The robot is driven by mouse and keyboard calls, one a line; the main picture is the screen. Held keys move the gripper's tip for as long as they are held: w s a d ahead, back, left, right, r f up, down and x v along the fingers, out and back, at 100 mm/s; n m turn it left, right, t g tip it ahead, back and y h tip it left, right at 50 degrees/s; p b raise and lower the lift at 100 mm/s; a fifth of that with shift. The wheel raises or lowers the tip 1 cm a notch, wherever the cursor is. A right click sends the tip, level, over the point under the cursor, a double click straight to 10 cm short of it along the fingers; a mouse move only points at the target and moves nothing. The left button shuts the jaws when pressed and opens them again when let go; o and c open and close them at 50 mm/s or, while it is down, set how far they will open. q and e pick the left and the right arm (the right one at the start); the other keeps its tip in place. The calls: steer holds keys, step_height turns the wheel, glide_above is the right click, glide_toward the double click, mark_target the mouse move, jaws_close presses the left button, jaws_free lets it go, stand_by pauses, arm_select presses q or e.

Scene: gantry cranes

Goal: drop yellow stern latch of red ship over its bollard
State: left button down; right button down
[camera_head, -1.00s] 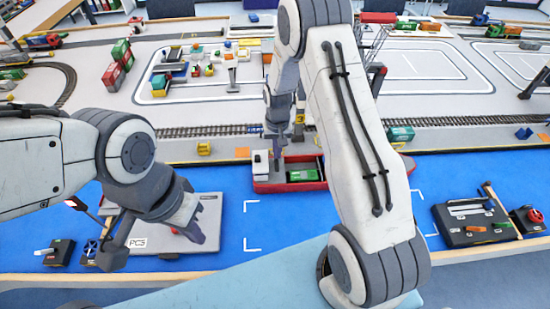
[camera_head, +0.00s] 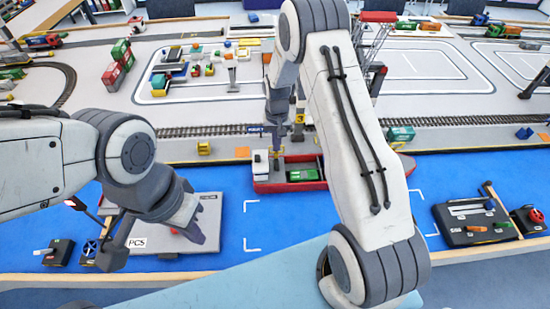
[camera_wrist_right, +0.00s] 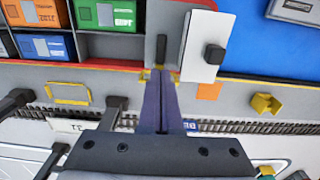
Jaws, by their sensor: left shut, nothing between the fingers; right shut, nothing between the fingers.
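The red ship (camera_head: 290,186) lies along the quay, with a white deckhouse (camera_head: 260,161) near its left end and a green container (camera_head: 302,174) in its hold. My right gripper (camera_head: 277,152) points down over that end. In the right wrist view its fingers (camera_wrist_right: 161,78) are shut and empty. Small yellow parts (camera_wrist_right: 146,75) show on both sides of the fingertips, at the hull edge; I take them for the stern latch. The fingers hide its middle and whatever lies under it. A dark post (camera_wrist_right: 161,48) stands just beyond. My left gripper (camera_head: 199,237) is shut over a grey panel.
The grey panel (camera_head: 208,210) lies at the left on the blue surface. A yellow block (camera_head: 204,148) and an orange patch (camera_head: 242,152) are on the quay near the stern. Rails (camera_head: 200,131) run behind. A black control box (camera_head: 472,224) stands at the right.

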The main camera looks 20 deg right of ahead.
steer(key=shift+w+d+f+b, duration=0.8)
steer(key=shift+w+f+b, duration=0.3)
steer(key=shift+w, duration=1.7)
step_height(320, 180, up, 10)
steer(key=w+p, duration=0.2)
steer(key=p, duration=0.3)
steer(key=shift+w+d+r+p, duration=0.15)
steer(key=shift+w+d+p, duration=0.25)
